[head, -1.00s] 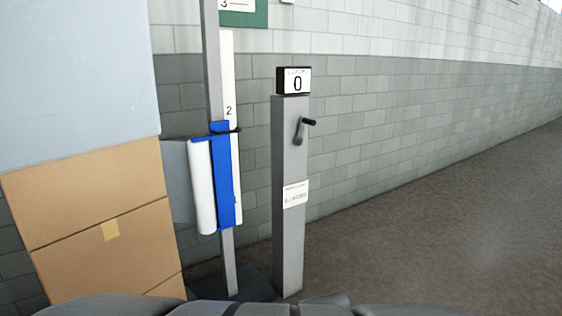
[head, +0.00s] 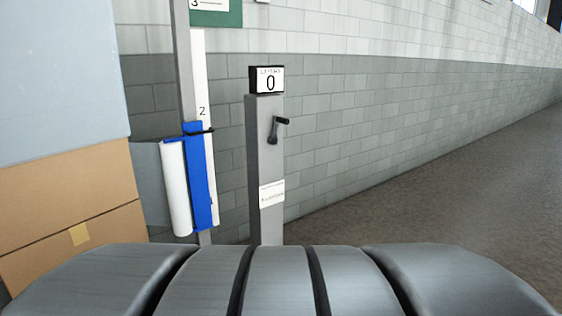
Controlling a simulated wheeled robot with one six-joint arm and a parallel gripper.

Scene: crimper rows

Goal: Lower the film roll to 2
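The white film roll (head: 177,190) hangs upright in a blue carriage (head: 201,178) on a grey mast (head: 185,75). A black pointer (head: 200,131) at the carriage top sits a little below the 2. To the right stands a grey post (head: 264,160) with a black-handled crank (head: 275,130) on its side. My gripper is not in view.
Stacked cardboard boxes (head: 75,205) under a pale wrapped load stand at the left. A grey block wall (head: 390,100) runs behind. The floor (head: 450,200) to the right is clear. My own grey body parts cover the bottom.

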